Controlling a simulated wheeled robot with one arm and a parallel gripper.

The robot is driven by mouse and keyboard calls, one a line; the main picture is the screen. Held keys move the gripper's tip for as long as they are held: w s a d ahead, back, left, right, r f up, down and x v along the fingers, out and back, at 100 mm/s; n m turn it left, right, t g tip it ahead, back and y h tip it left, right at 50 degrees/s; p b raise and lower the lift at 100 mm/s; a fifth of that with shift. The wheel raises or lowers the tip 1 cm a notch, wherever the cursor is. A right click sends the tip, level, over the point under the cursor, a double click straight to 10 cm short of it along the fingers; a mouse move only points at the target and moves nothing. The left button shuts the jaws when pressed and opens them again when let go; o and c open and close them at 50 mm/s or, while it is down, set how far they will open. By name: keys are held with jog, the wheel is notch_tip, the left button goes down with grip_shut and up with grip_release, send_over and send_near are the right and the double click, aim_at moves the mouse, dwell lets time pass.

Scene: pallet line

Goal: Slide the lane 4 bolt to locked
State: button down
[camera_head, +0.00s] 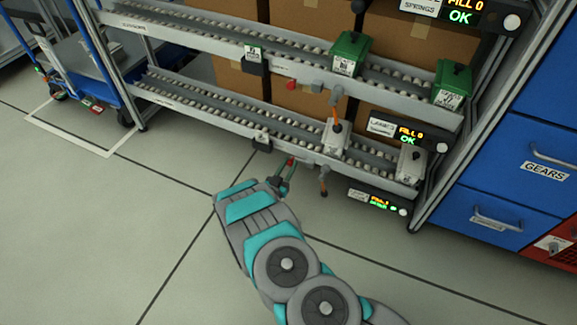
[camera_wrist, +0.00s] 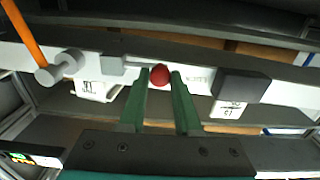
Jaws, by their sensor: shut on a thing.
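My gripper (camera_head: 286,178) is at the front rail of the lower roller lane. In the wrist view its two green fingers (camera_wrist: 160,82) stand on either side of a round red knob (camera_wrist: 159,74) and are shut on it. The knob (camera_head: 290,162) shows only as a small red spot at the fingertips in the head view. A grey bar (camera_wrist: 112,66) on the rail lies just left of the knob in the wrist view. I cannot read a lane number by the knob.
Another red knob (camera_head: 291,85) sits on the upper lane's rail. An orange lever (camera_head: 336,122) stands near white bins (camera_head: 337,138) on the lower lane. Green bins (camera_head: 350,54) stand on the upper lane. Blue drawers (camera_head: 497,219) are at right. The floor in front is clear.

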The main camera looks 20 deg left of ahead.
aim_at(306, 162)
dwell(0.8)
jog(key=shift+s+d, duration=0.15)
jog(key=shift+d, duration=2.4)
jog(key=c, duration=0.6)
grip_release()
jog(key=shift+c, duration=0.2)
jog(key=shift+s, duration=0.15)
jog(key=shift+s+a, duration=0.1)
jog(key=shift+s, duration=0.25)
jog(key=s, duration=0.7)
jog(key=shift+a, duration=0.2)
jog(key=shift+w, duration=0.1)
